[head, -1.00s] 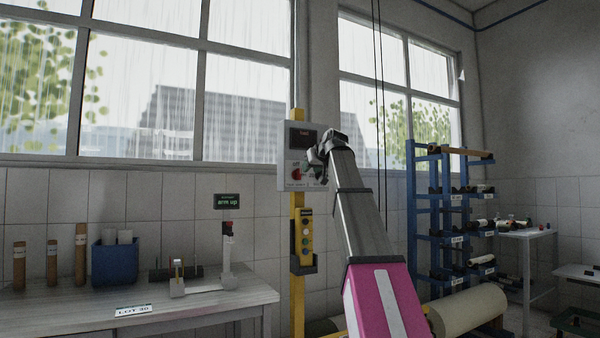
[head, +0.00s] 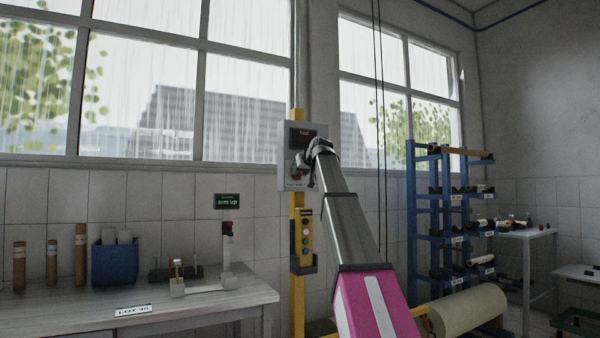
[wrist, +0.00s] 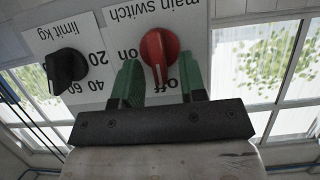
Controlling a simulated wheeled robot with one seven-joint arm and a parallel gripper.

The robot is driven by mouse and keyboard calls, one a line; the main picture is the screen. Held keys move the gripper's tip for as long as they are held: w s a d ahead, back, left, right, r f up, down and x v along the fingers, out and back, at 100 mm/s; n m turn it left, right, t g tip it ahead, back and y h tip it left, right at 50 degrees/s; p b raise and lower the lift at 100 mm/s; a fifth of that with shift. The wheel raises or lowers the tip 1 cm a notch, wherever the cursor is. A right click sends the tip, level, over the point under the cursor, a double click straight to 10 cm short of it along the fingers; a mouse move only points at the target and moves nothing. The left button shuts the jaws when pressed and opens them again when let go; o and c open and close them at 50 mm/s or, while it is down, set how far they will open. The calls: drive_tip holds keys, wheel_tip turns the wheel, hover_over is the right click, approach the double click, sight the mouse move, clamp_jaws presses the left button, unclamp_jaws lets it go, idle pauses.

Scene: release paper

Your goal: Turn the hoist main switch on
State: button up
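The main switch is a red rotary knob (wrist: 158,52) on a white panel, with "on" and "off" printed beside it in the wrist view, where the lettering appears upside down. Contact is not visible.
A black limit knob (wrist: 66,68) is beside the red one. A yellow pendant (head: 304,232) hangs lower on the post. A workbench (head: 220,300) is at the left and a blue roll rack (head: 412,215) at the right. Cables (head: 380,120) hang behind my arm.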

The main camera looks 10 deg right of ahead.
drive_tip(key=shift+w+f, duration=0.1)
drive_tip(key=shift+w, duration=0.1)
clamp_jaws()
idle(0.3)
drive_tip(key=shift+w+d+f+m+t+y, duration=0.15)
drive_tip(key=shift+d+f+m+y, duration=0.15)
drive_tip(key=shift+m+y, duration=1.45)
drive_tip(key=shift+d+f+m+t+y, duration=0.1)
drive_tip(key=shift+d+f+m+y, duration=0.4)
drive_tip(key=shift+m, duration=2.2)
drive_tip(key=shift+w+f+m+t+y, duration=0.15)
drive_tip(key=shift+m+y, duration=1.3)
drive_tip(key=shift+m, duration=0.8)
